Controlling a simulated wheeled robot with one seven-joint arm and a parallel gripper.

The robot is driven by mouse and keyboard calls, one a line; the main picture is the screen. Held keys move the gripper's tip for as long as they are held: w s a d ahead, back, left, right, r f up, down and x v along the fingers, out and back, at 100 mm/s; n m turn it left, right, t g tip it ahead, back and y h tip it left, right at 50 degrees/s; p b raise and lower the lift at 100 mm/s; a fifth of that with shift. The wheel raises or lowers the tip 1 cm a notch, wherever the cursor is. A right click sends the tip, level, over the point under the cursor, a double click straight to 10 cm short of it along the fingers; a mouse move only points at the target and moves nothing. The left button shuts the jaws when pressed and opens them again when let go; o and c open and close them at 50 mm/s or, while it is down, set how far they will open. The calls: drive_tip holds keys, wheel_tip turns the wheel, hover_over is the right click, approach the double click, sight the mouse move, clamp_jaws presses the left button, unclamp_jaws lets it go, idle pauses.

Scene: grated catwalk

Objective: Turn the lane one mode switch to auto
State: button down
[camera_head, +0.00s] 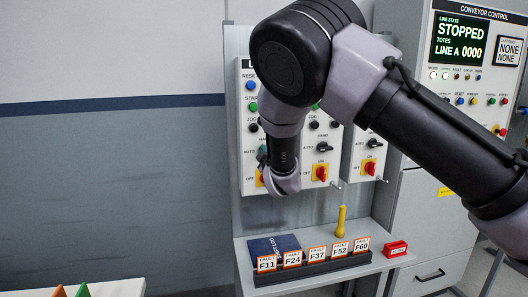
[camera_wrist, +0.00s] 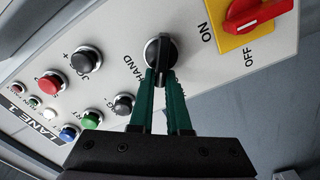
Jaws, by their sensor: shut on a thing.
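The lane one panel (camera_wrist: 105,75), lettered LANE 1, fills much of the wrist view at a tilt. Its mode switch is a black rotary knob (camera_wrist: 160,47) with HAND printed beside it; the AUTO mark near it is hidden in the wrist view. My gripper (camera_wrist: 161,74) has its two green fingers shut on the knob's handle. Which mark the knob points to is not clear. In the head view, my arm covers most of the lane one panel (camera_head: 242,110) and its switch; a bit of green finger (camera_head: 262,154) shows there.
A red and yellow ON/OFF switch (camera_wrist: 256,14) is close to the knob. Several push buttons, such as a green one (camera_wrist: 91,120), share the panel. Similar panels stand to the right. Below, a shelf holds a tag rack (camera_head: 312,268), a yellow-handled tool (camera_head: 341,222) and a red block (camera_head: 396,249).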

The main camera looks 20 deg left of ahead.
drive_tip(key=n, duration=0.3)
drive_tip(key=f+n, duration=0.1)
drive_tip(key=n, duration=0.2)
drive_tip(key=shift+s+a+f, duration=0.1)
drive_tip(key=shift+s+a, duration=0.05)
drive_tip(key=shift+n, duration=0.3)
drive_tip(key=c, duration=0.9)
unclamp_jaws()
drive_tip(key=v, duration=1)
drive_tip(key=shift+s, duration=0.35)
